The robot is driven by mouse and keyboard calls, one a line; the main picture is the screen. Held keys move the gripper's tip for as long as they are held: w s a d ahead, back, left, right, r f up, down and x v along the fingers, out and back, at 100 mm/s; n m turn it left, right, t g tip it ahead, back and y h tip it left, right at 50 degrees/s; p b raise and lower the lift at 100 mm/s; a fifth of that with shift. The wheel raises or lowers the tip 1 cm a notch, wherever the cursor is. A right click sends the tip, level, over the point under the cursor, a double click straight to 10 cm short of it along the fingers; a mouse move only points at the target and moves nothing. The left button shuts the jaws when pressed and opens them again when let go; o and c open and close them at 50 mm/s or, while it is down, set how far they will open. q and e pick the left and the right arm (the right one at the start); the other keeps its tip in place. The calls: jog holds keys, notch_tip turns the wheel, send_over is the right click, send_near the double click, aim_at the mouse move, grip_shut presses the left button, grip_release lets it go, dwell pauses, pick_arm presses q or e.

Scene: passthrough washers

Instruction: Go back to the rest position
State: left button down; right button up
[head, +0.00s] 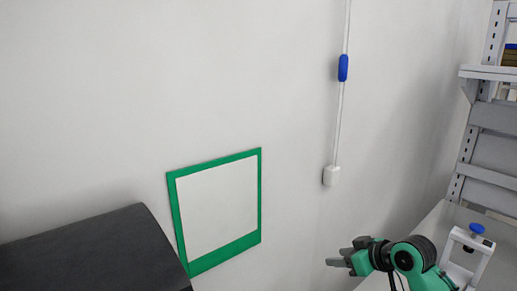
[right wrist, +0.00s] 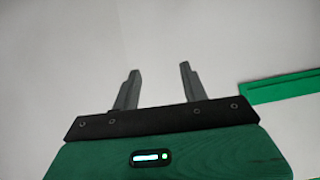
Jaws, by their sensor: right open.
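My right gripper (head: 338,257) is in the lower right of the head view, in front of the white wall and pointing left. In the right wrist view its two grey fingers (right wrist: 157,85) stand apart with nothing between them. They face a plain pale surface. My left gripper is not in the head view.
A green-framed panel (head: 254,243) is on the wall, left of my right gripper; a green edge (right wrist: 290,88) shows at the right wrist view's right. A cord with a blue piece (head: 343,67) hangs above. Shelving (head: 490,145) and a white bracket with a blue knob (head: 476,229) stand right.

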jog(key=s+a+f+m+g+h, duration=0.2)
jog(key=s+f+h, duration=0.1)
jog(key=s+f, duration=1.4)
jog(key=s+d+f+m+g+h, duration=0.1)
jog(key=s+d+f+m+h, duration=0.1)
jog(key=s, duration=0.7)
jog(key=s+d+f+m+g+h, duration=0.1)
jog(key=s+f+g+h, duration=0.15)
jog(key=s, duration=0.65)
notch_tip(320, 180, down, 32)
jog(key=s, duration=0.2)
jog(key=s+d+f+g, duration=0.1)
jog(key=s+d+f, duration=0.1)
jog(key=s+f, duration=0.7)
jog(key=s+d+f, duration=0.1)
jog(key=s+f, duration=0.8)
jog(key=shift+s+d+f+g, duration=0.35)
jog(key=shift+d+f, duration=0.05)
jog(key=shift+y, duration=0.25)
